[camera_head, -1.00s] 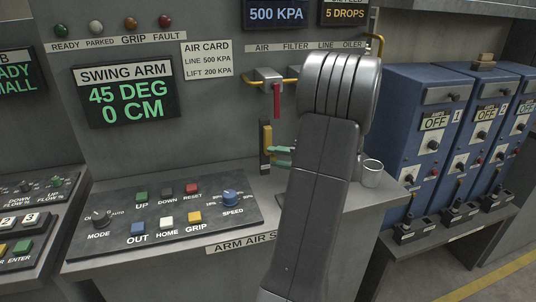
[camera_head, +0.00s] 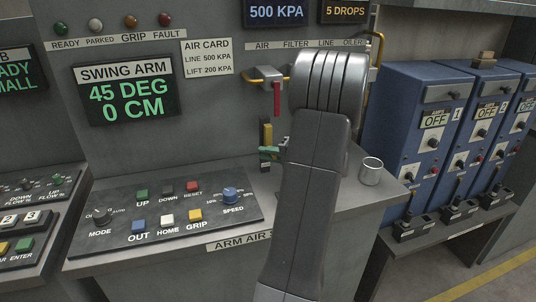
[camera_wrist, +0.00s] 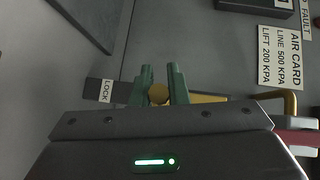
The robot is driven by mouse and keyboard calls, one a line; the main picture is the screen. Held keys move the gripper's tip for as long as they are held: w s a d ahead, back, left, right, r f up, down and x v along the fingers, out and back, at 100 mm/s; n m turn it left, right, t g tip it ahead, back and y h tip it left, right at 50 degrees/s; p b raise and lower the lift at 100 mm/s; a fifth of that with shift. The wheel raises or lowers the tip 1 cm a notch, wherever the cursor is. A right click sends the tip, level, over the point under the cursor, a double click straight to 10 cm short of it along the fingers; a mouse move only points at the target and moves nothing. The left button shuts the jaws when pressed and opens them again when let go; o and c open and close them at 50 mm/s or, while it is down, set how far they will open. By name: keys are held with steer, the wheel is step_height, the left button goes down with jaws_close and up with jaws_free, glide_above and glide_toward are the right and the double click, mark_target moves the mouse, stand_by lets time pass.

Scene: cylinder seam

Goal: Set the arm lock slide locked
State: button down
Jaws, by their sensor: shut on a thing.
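The arm lock slide (camera_head: 266,132) is a yellow bar on a dark upright track on the grey cabinet wall, left of my arm. In the wrist view its round brass knob (camera_wrist: 158,94) sits between the two green fingers of my gripper (camera_wrist: 161,88), which are shut on it. My gripper also shows at the slide in the head view (camera_head: 269,152), partly hidden by my arm. A LOCK label (camera_wrist: 105,91) is on the track's end, left of the knob in the wrist view. More yellow bar shows to the knob's right.
A red-handled valve (camera_head: 276,98) on a yellow pipe is above the slide. A button panel (camera_head: 165,215) covers the ledge at lower left. A metal cup (camera_head: 370,171) stands right of my arm. Blue cabinets (camera_head: 425,130) stand farther right.

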mark_target(271, 139)
step_height(271, 139, up, 5)
steer(key=shift+w+r+p, duration=0.1)
steer(key=shift+p, duration=0.4)
steer(key=c, duration=1.4)
jaws_free()
steer(key=shift+s+d, duration=0.25)
steer(key=shift+d, duration=0.2)
steer(key=b+v, duration=0.1)
steer(key=v, duration=1.2)
steer(key=shift+b, duration=0.4)
steer(key=shift+a, duration=0.15)
